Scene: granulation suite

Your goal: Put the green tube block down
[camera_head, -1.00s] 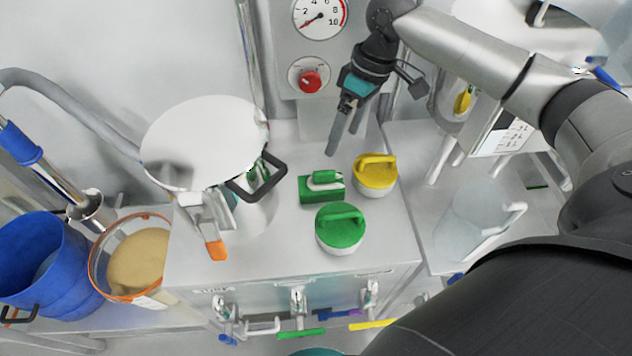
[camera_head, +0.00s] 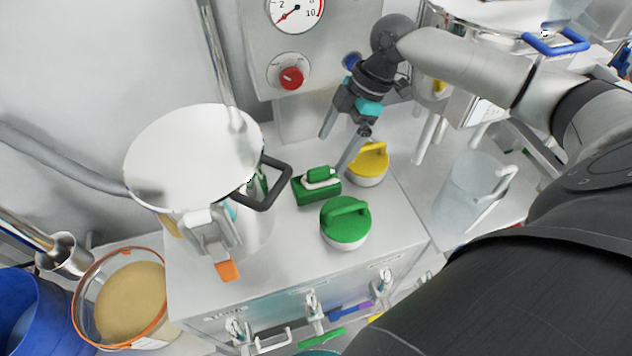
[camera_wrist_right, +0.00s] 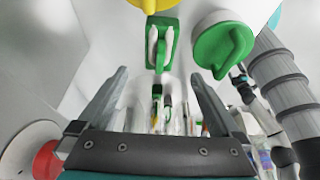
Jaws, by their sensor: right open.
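The green tube block (camera_head: 308,193) sits on the pale cabinet top, with a white-and-green tube lying across it. In the right wrist view the block (camera_wrist_right: 152,50) lies beyond the fingertips, apart from them. My right gripper (camera_head: 334,154) is open and empty. It points down above and behind the block, in front of the grey panel. Its spread fingers also show in the right wrist view (camera_wrist_right: 160,75). My left gripper is in neither view.
A green-topped round container (camera_head: 345,222) stands in front of the block, and a yellow-topped one (camera_head: 368,165) to its right. A steel vessel with a large round lid (camera_head: 190,155) and black handle stands close on the left. The cabinet top (camera_head: 295,245) is clear in front.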

